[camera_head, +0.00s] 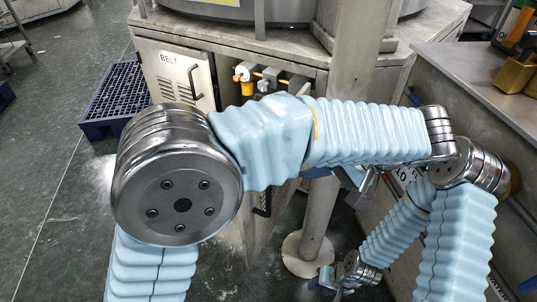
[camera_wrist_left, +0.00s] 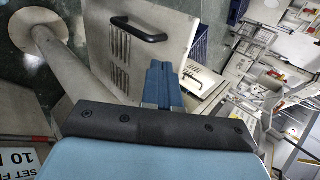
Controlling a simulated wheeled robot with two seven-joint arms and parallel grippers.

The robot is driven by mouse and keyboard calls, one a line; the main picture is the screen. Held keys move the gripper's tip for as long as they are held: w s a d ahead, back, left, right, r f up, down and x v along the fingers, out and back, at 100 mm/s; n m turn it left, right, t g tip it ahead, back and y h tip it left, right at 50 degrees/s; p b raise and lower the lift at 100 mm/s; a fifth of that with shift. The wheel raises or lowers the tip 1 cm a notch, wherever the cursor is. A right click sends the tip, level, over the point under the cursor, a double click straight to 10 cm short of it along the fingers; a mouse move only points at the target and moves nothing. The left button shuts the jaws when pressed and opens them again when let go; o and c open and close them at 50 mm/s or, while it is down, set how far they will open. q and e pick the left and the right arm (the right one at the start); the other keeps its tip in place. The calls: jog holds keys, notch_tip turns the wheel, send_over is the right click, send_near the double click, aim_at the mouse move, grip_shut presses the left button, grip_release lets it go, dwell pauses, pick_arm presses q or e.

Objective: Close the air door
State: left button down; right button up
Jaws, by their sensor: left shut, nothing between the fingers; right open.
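The air door (camera_head: 258,228) is a pale panel with a dark handle, swung open from the machine cabinet; my left arm hides its upper part in the head view. In the left wrist view the door (camera_wrist_left: 178,42) shows large, with vent slots and a black bar handle (camera_wrist_left: 139,30). My left gripper (camera_head: 352,184) is to the right of the door, beyond the round post, partly hidden by my arm. Its blue fingers (camera_wrist_left: 160,82) are shut and empty, with the door panel behind them. My right gripper (camera_head: 333,281) is open and empty, low down near the post's foot.
The compartment with yellow valves (camera_head: 247,80) is open beside the BELT door (camera_head: 176,75), which looks closed. A round post (camera_head: 318,215) stands on a floor flange. A blue pallet (camera_head: 118,95) lies at left. A metal bench (camera_head: 470,75) stands at right.

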pick_arm(q)
jog(key=a+r+b+x, duration=0.1)
jog(key=r+x, duration=0.1)
jog(key=x, duration=1.1)
jog(key=shift+w+a+b, duration=0.35)
jog(key=shift+w, duration=0.05)
jog(key=shift+r, duration=0.1)
